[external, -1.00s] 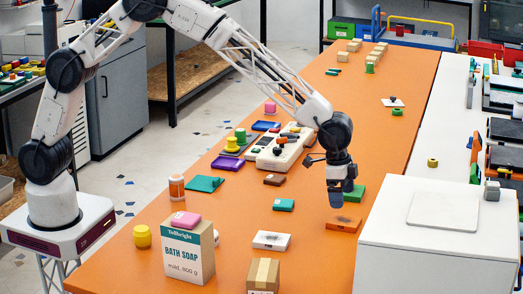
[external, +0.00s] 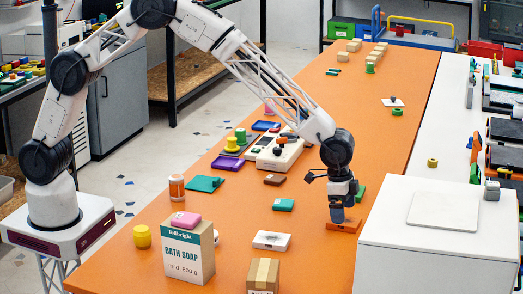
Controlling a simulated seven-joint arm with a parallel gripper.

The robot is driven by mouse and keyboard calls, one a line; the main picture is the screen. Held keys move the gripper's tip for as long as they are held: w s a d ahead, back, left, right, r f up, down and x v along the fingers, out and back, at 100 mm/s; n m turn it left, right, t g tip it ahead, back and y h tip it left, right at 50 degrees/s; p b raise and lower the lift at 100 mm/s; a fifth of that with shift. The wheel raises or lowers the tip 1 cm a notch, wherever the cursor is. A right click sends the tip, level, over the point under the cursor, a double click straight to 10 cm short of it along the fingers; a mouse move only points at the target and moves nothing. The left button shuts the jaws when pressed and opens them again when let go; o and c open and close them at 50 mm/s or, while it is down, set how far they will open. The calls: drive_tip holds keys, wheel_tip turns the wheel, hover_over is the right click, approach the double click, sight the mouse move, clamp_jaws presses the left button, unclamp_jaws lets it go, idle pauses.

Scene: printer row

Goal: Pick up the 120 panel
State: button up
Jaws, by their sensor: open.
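A flat orange panel (external: 351,227) lies on the orange table, left of the large white box. No "120" marking is legible on it or on any other piece, so I cannot tell for sure which one is the 120 panel. My gripper (external: 337,217) points straight down at the orange panel, with its blue-grey fingertips at or just above its top. It is open, and the fingers hide the middle of the panel. I cannot tell whether they touch it.
The large white box (external: 432,240) stands close on the right. A green block (external: 360,193) lies just behind my gripper. A white flat box (external: 271,240), a teal block (external: 283,205) and a cardboard box (external: 263,275) are to the left. The soap box (external: 187,253) stands near the front.

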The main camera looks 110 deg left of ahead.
drive_tip(key=shift+w+f, duration=0.15)
drive_tip(key=shift+f, duration=0.6)
drive_tip(key=shift+w+f, duration=0.1)
drive_tip(key=shift+f, duration=0.65)
drive_tip(key=shift+c, duration=0.5)
drive_tip(key=c, duration=1)
drive_tip(key=shift+o, duration=0.2)
drive_tip(key=shift+r, duration=0.15)
drive_tip(key=shift+r, duration=0.45)
drive_tip(key=shift+s+r, duration=0.15)
drive_tip(key=shift+r, duration=0.45)
drive_tip(key=shift+s+r, duration=0.15)
drive_tip(key=shift+r, duration=0.45)
drive_tip(key=s, duration=0.5)
drive_tip(key=s+d+r, duration=0.1)
drive_tip(key=s, duration=0.9)
drive_tip(key=shift+s+d+r, duration=0.15)
drive_tip(key=shift+d+r, duration=0.05)
drive_tip(key=shift+d, duration=0.2)
